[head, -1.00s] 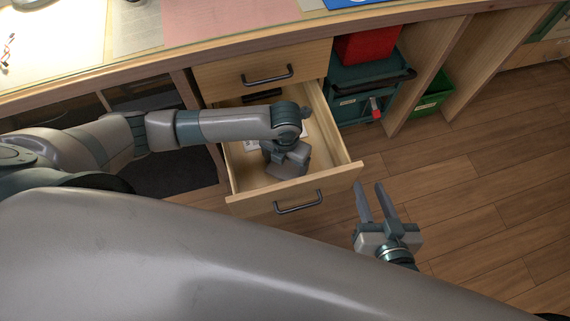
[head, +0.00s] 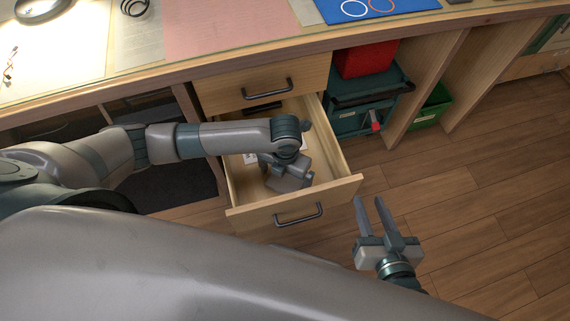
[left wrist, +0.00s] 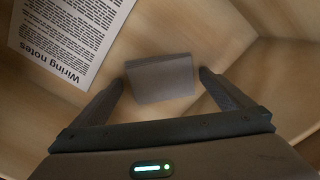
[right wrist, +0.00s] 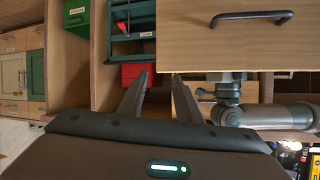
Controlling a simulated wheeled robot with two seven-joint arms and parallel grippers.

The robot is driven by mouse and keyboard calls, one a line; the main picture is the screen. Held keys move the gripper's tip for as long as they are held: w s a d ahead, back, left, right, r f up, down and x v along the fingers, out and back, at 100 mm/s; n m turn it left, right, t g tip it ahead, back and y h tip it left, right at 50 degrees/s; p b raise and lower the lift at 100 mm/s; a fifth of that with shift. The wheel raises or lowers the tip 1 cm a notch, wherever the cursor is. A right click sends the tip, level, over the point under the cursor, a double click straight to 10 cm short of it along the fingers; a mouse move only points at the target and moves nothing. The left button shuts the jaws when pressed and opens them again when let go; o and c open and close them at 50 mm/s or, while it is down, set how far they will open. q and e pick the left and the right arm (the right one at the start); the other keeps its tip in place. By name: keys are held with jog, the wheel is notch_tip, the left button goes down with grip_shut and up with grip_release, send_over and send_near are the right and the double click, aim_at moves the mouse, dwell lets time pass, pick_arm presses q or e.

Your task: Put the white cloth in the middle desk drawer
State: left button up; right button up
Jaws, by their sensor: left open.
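The middle desk drawer (head: 345,173) is pulled out below a closed top drawer (head: 262,85). My left gripper (head: 286,184) is down inside it, its fingertips hidden in the head view. In the left wrist view a flat, folded-looking cloth (left wrist: 160,78), grey in the shade, lies on the drawer floor. The open left fingers (left wrist: 163,85) stand apart on either side of its near part; I cannot tell whether they touch it. My right gripper (head: 373,207) is open and empty, to the right of the drawer front. It also shows in the right wrist view (right wrist: 160,85).
A printed "Wiring notes" sheet (left wrist: 70,38) lies in the drawer. A teal toolbox (head: 360,112), a red box (head: 366,57) and a green bin (head: 432,107) stand under the desk at right. The desktop (head: 180,62) is above. Wooden floor (head: 470,200) at right is clear.

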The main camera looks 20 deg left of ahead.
aim_at(285, 180)
pick_arm(q)
jog(key=shift+r, duration=0.3)
notch_tip(285, 180, up, 2)
jog(key=p, duration=0.3)
notch_tip(285, 180, up, 5)
jog(key=p, duration=0.5)
jog(key=shift+p, duration=0.3)
pick_arm(e)
jog(key=s+d+f+g+h, duration=0.4)
jog(key=s+d+f+g, duration=0.2)
jog(key=s+d+g, duration=0.3)
pick_arm(q)
jog(key=shift+r+p, duration=2.15)
jog(key=shift+p, duration=0.2)
pick_arm(e)
notch_tip(285, 180, down, 13)
jog(key=d, duration=0.2)
jog(key=shift+d+m, duration=0.2)
jog(key=shift+m, duration=0.1)
jog(key=shift+s+r, duration=0.1)
